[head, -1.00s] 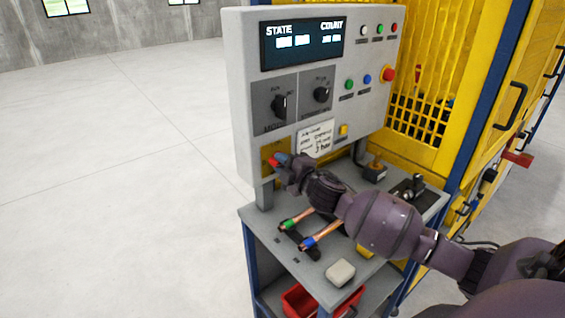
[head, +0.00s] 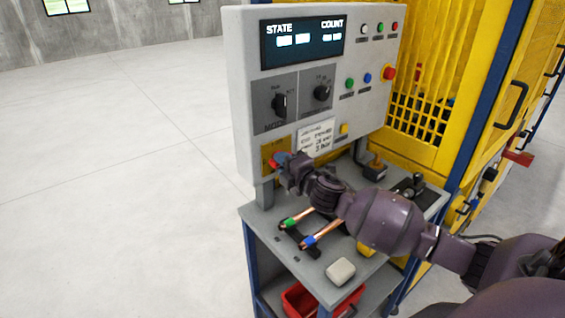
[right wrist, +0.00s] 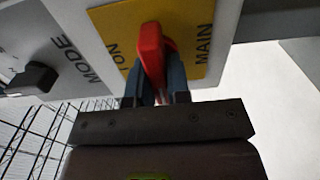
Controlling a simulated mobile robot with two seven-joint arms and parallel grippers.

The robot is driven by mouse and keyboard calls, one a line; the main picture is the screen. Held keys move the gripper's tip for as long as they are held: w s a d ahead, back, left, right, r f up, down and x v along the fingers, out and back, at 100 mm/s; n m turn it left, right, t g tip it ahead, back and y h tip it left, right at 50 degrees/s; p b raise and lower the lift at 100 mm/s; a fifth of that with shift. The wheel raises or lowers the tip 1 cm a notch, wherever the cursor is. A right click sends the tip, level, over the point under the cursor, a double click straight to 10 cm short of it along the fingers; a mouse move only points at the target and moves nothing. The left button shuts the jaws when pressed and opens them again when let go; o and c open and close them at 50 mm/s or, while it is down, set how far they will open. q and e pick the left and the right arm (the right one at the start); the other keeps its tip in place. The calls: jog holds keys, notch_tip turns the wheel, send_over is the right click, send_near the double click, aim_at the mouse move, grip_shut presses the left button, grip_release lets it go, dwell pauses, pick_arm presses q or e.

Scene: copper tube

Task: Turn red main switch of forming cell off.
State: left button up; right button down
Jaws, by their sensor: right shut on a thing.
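The red main switch (right wrist: 151,55) sits on a yellow plate (right wrist: 198,20) lettered "MAIN" and "ON" in the right wrist view. In the head view the red switch (head: 275,163) shows at the lower left of the grey control panel (head: 240,95), partly hidden by my gripper. My right gripper (right wrist: 158,80) is shut on the red handle, with one finger on each side of it. In the head view this gripper (head: 283,160) reaches the panel's lower left corner. My left gripper is not in view.
The panel also has black knobs (head: 280,104), buttons and a red emergency stop (head: 389,73). Below my right arm, a grey table (head: 262,225) holds copper tubes (head: 323,234) and a pale block (head: 341,271). A yellow guard fence (head: 470,60) stands right. Floor at left is clear.

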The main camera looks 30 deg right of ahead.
jog(key=c, duration=1.1)
grip_release()
pick_arm(q)
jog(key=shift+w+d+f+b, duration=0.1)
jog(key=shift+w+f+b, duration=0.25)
jog(key=shift+b, duration=0.5)
pick_arm(e)
jog(key=s, duration=1)
jog(key=shift+s+d, duration=0.4)
